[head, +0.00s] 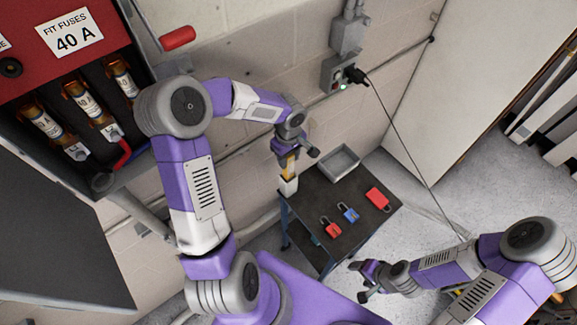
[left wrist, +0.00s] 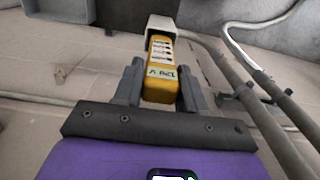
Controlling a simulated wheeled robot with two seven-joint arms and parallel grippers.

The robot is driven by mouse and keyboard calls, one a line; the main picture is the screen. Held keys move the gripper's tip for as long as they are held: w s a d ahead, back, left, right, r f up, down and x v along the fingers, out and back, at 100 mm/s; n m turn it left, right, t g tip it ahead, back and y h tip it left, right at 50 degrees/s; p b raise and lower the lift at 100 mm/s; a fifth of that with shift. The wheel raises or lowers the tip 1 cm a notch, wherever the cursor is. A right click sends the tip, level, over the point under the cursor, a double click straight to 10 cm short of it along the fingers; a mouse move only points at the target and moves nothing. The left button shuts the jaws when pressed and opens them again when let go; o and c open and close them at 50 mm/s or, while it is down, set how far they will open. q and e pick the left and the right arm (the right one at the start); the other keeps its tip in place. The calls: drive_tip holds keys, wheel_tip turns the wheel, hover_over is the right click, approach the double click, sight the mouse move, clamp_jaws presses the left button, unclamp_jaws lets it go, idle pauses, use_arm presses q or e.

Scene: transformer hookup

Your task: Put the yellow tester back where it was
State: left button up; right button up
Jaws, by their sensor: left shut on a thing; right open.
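The yellow tester (head: 290,166) is upright between the fingers of my left gripper (head: 293,155), at the left corner of the small dark table. A cream holder (head: 288,186) is directly below it. In the left wrist view the tester (left wrist: 161,67) sits between the fingers of my left gripper (left wrist: 160,80), and its far end meets the mouth of the cream holder (left wrist: 163,24). I cannot tell how deep it goes in. My right gripper (head: 359,281) is open and empty, in front of the table.
The table (head: 318,195) carries a grey tray (head: 338,162), red padlock (head: 331,228), blue padlock (head: 349,213) and red item (head: 378,199). A fuse box (head: 75,90) is on the left wall. A black cable (head: 405,135) hangs from the wall socket (head: 342,72) to the floor.

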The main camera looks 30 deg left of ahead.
sight(289, 166)
use_arm(q)
drive_tip(key=shift+f, duration=2.75)
drive_tip(key=o, duration=1.1)
drive_tip(key=shift+c, duration=0.2)
drive_tip(key=shift+r, duration=0.1)
